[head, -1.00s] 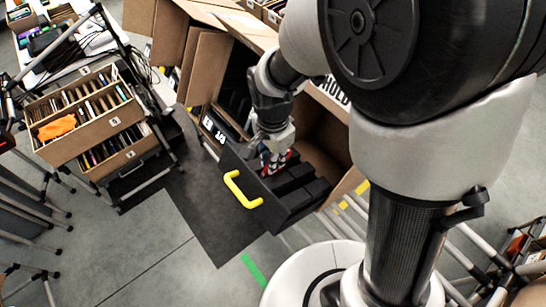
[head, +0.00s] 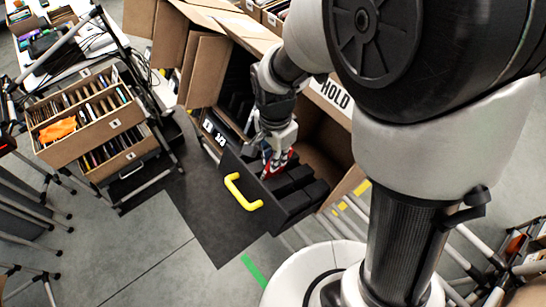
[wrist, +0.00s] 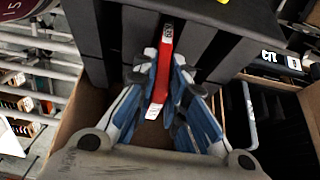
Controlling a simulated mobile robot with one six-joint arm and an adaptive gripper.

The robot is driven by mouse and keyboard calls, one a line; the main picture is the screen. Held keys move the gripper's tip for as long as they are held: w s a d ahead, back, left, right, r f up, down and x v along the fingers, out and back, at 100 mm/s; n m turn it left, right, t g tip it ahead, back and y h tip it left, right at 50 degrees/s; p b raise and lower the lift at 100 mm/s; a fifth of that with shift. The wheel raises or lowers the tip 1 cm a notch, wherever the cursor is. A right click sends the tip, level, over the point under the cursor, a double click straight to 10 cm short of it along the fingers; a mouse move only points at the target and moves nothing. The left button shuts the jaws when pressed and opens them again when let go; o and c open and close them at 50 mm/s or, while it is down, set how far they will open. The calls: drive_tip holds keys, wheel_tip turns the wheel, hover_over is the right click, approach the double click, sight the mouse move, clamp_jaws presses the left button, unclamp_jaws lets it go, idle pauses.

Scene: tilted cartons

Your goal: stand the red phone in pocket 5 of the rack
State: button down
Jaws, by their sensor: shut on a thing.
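The red phone (wrist: 164,62) stands between the blue-and-white fingers of my gripper (wrist: 162,80) in the wrist view. In the head view my gripper (head: 274,163) is over the left part of the black rack (head: 302,178), and a bit of red shows at the fingers.
The rack is in a black drawer with a yellow handle (head: 243,191), in front of a tilted open carton (head: 325,135). Carton flaps (head: 205,70) stand up at the left. A cart with boxes of items (head: 85,125) is further left. Grey floor lies in front.

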drive_tip(key=shift+w+d+r+p, duration=0.4)
drive_tip(key=shift+d+r+p, duration=0.15)
drive_tip(key=shift+r+p, duration=0.6)
drive_tip(key=shift+w+d+r+p, duration=0.4)
drive_tip(key=shift+d+r+p, duration=0.3)
drive_tip(key=shift+r, duration=0.8)
drive_tip(key=shift+w+d+r+p, duration=0.45)
drive_tip(key=shift+r+p, duration=0.55)
drive_tip(key=shift+r, duration=0.3)
